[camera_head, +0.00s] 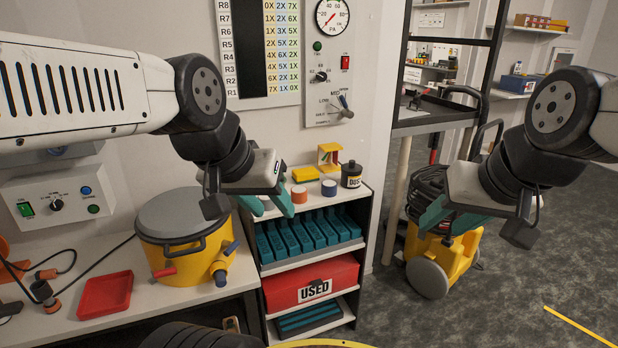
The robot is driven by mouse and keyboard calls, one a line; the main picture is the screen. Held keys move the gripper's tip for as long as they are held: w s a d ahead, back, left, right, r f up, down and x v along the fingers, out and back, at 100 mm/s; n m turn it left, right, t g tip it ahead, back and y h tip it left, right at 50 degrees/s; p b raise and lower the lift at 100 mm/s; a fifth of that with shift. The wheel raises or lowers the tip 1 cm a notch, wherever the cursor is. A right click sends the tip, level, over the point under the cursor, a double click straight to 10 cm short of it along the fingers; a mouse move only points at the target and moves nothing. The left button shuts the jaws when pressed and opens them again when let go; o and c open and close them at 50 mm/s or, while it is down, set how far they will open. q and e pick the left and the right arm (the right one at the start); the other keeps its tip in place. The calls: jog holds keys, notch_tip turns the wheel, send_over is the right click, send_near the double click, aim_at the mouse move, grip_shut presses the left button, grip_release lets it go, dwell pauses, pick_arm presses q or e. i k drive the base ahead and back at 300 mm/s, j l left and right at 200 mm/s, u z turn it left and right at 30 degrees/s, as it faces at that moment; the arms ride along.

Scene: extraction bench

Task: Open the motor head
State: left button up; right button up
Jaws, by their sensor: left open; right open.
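A yellow wheeled machine (460,262) stands on the floor at the right, with a black ribbed top (428,188) that looks like the motor head. My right gripper (448,218) is open in front of this top and partly hides it; I cannot tell whether it touches. Whether the top is latched or lifted is hidden. A yellow drum (178,260) with a grey lid (185,216) and a black handle sits on the bench at the left. My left gripper (268,204) is open and empty to the right of the drum, in front of the small shelf.
A shelf unit (366,225) holds teal blocks (305,232) and a red box marked USED (312,284). A black bottle (351,174) and small items stand on top. A red tray (105,295) and cables lie on the bench. A black rack (435,118) stands behind the machine.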

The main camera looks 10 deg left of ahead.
aim_at(175, 216)
jog(key=u, duration=1.35)
jog(key=k+j+z, duration=0.1)
jog(key=j+z, duration=0.3)
jog(key=k+j+z, duration=0.1)
jog(key=j+z, duration=0.2)
jog(key=z, duration=0.15)
